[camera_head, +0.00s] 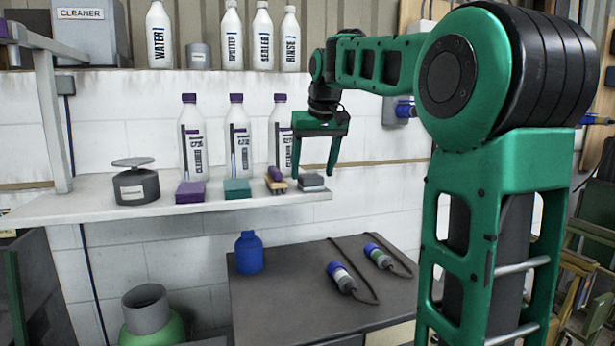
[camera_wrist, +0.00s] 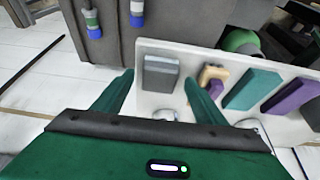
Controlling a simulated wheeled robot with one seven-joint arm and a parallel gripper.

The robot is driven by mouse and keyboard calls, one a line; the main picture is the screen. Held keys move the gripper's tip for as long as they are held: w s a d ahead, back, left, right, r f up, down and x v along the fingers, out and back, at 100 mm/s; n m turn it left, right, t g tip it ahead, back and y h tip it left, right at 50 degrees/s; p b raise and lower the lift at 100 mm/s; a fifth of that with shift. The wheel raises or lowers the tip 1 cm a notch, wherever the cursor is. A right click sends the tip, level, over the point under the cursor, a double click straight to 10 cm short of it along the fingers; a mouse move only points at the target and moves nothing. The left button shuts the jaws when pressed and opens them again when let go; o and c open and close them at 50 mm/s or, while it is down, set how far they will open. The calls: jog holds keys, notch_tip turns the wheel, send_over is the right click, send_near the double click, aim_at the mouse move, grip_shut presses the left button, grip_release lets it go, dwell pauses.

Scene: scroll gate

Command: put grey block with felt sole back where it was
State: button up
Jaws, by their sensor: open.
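The grey block with a felt sole (camera_head: 311,182) lies at the right end of the white shelf (camera_head: 270,207). It also shows in the wrist view (camera_wrist: 160,73), ahead of my fingertips. My gripper (camera_head: 315,172) is open and empty, pointing down just above and around the block's place in the head view. In the wrist view its two green fingers (camera_wrist: 159,88) stand apart with the block seen between and beyond them. I cannot tell whether a finger touches the block.
Bottles with purple caps (camera_head: 237,140) stand behind. A lower grey table (camera_head: 300,300) holds a blue bottle (camera_head: 249,254).

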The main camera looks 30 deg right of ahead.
jog(key=v, duration=1)
jog(key=shift+a+f, duration=0.1)
jog(key=shift+a, duration=0.05)
jog(key=s+a+f+m+g, duration=0.1)
jog(key=s+f+g, duration=0.1)
jog(key=s+f, duration=1.3)
jog(key=s+a+f+m+g+y, duration=0.1)
jog(key=s+a+f+m+g, duration=0.1)
jog(key=s+f, duration=1.4)
notch_tip(320, 180, down, 5)
jog(key=shift+a+f, duration=0.2)
jog(key=shift+a, duration=0.1)
jog(key=shift+w+f, duration=0.2)
jog(key=shift+w, duration=0.45)
